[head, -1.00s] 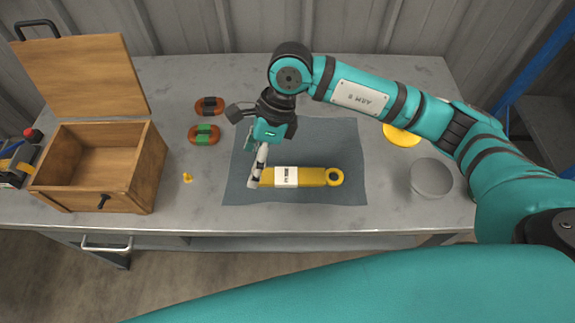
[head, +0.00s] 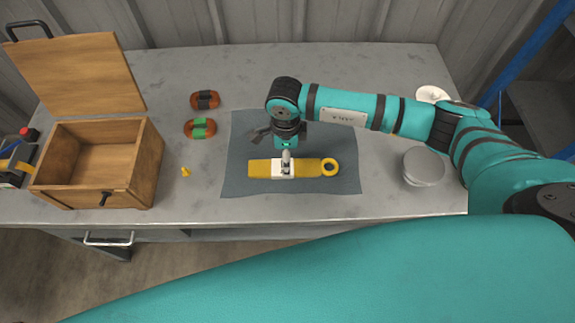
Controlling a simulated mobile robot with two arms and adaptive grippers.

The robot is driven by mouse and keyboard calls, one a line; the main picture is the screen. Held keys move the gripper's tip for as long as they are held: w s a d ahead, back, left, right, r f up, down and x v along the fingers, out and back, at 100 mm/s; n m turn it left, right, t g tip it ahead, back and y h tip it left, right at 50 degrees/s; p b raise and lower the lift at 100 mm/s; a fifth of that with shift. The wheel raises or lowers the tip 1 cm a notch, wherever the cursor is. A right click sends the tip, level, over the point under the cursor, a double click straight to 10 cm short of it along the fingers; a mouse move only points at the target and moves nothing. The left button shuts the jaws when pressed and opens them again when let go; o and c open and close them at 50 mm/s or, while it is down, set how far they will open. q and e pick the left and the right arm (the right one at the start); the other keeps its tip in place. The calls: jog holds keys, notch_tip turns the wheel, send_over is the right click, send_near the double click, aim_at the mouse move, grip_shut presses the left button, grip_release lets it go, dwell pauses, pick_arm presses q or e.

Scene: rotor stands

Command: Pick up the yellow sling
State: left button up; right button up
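The yellow sling (head: 312,168) lies flat on a dark grey-blue mat (head: 342,136) on the workbench. It is a flat strap with a round eye at its right end and a white label (head: 276,169) around its middle. My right gripper (head: 286,165) points down over the label, its narrow fingertips at or just above it. I cannot tell whether it touches or grips the sling, as the fingers line up in this view. My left gripper is not in view.
An open wooden box (head: 101,165) stands at the left. Two rope bundles, one with a black band (head: 204,100) and one with green (head: 200,128), lie left of the mat near a small yellow piece (head: 185,172). A grey round container (head: 424,166) stands at the right.

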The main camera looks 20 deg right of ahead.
aim_at(294, 168)
jog(key=shift+f, duration=0.35)
notch_tip(294, 168, down, 4)
jog(key=shift+s+d+r+p, duration=0.15)
jog(key=shift+p, duration=0.65)
jog(key=shift+f, duration=0.45)
jog(key=c, duration=1.3)
jog(key=shift+c, duration=0.7)
jog(key=shift+r, duration=0.15)
